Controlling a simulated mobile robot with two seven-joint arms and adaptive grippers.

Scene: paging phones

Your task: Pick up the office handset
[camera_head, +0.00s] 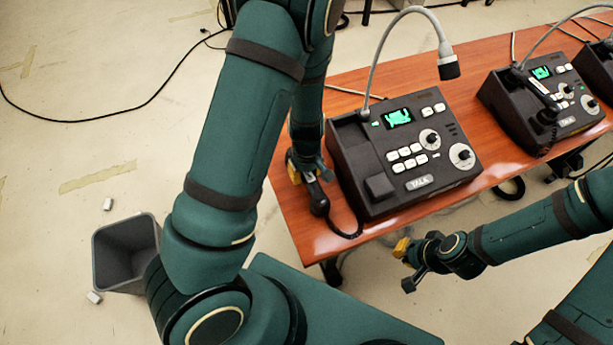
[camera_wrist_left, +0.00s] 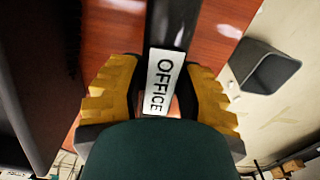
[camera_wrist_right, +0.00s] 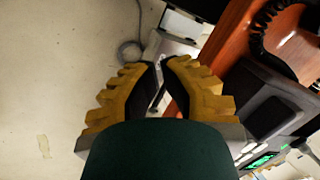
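The office handset (camera_head: 319,200) is a black handset off its phone, at the left end of the table beside the first phone. Its white "OFFICE" label (camera_wrist_left: 163,82) shows in the left wrist view. My left gripper (camera_head: 307,172) has its yellow fingers (camera_wrist_left: 162,85) close on both sides of the handset at the label, and looks shut on it. Whether the handset touches the table is unclear. My right gripper (camera_head: 404,265) is empty in front of the table, its fingertips (camera_wrist_right: 160,65) nearly together.
The first black phone (camera_head: 375,205) has a gooseneck microphone (camera_head: 449,66) and a coiled cord. A second phone (camera_head: 520,118) with its handset in place stands to the right. The wooden table (camera_head: 375,83) has bare room behind. A grey bin (camera_head: 122,250) stands on the floor at left.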

